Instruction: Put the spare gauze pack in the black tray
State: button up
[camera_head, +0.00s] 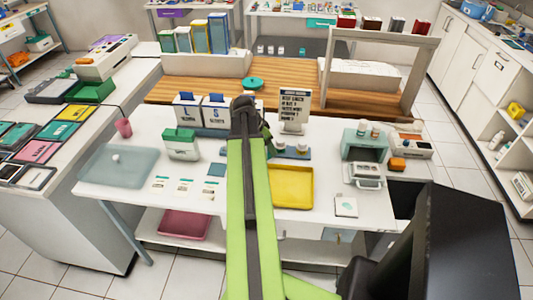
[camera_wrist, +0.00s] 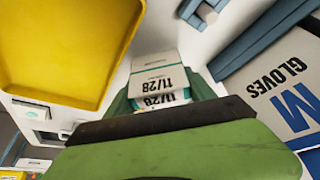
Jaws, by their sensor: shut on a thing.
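A yellow tray (camera_head: 312,187) is right of my arm and also shows in the wrist view (camera_wrist: 62,45). Glove boxes (camera_head: 187,112) stand behind.

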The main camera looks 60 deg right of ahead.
jog(key=shift+f+b, duration=0.75)
jog(key=shift+f, duration=0.7)
jog(key=o, duration=1.3)
jog(key=shift+r, duration=0.15)
jog(key=shift+r+p, duration=0.3)
jog(key=shift+p, duration=0.15)
jog(key=p+v, duration=1)
jog(key=v, duration=0.1)
jog(key=shift+w+a+r+p, duration=0.2)
jog(key=shift+r+p, duration=0.1)
jog(key=shift+p, duration=0.1)
